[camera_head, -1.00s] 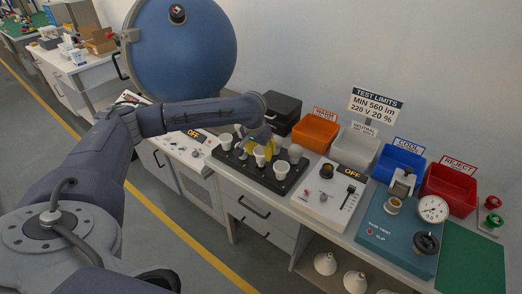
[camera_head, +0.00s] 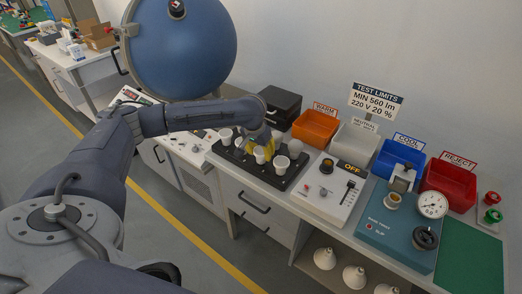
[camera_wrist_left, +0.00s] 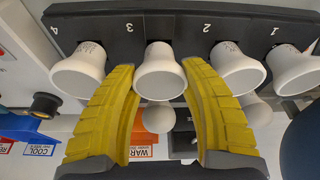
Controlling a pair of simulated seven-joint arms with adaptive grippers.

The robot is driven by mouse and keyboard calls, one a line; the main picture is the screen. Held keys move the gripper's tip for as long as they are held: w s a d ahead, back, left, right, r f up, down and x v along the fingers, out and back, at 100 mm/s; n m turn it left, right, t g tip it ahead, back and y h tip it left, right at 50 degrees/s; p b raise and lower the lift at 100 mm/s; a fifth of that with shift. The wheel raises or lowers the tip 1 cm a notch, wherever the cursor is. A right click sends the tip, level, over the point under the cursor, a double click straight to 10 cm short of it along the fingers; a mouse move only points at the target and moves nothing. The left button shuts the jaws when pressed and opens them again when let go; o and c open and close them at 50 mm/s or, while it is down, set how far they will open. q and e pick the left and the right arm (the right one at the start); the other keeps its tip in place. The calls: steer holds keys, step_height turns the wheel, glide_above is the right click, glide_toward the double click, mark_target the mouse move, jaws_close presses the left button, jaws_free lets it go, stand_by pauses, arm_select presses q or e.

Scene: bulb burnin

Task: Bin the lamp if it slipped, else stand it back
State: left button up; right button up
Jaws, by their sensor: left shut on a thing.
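My left gripper (camera_head: 262,147) has yellow fingers and is down at the black numbered rack (camera_head: 237,158). In the left wrist view its fingers (camera_wrist_left: 160,80) are on either side of a white lamp (camera_wrist_left: 160,73) at position 3 and shut on it. That lamp looks level with its neighbours. Other white lamps stand at positions 4 (camera_wrist_left: 78,72), 2 (camera_wrist_left: 238,70) and 1 (camera_wrist_left: 292,70). The teal base twist tester (camera_head: 378,238) has a small red SLIP light; I cannot tell if it is lit. The red reject bin (camera_head: 448,185) stands at the right. My right gripper is not in view.
The orange warm bin (camera_head: 315,130), grey neutral bin (camera_head: 354,144) and blue cool bin (camera_head: 399,159) line the wall. A white panel reading OFF (camera_head: 326,201) stands right of the rack. A green mat (camera_head: 470,262) lies at the far right. Cone-shaped lamps (camera_head: 325,258) sit below.

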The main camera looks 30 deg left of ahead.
arm_select(q)
steer(key=shift+f, duration=0.15)
steer(key=o, duration=1.3)
steer(key=shift+c, duration=0.2)
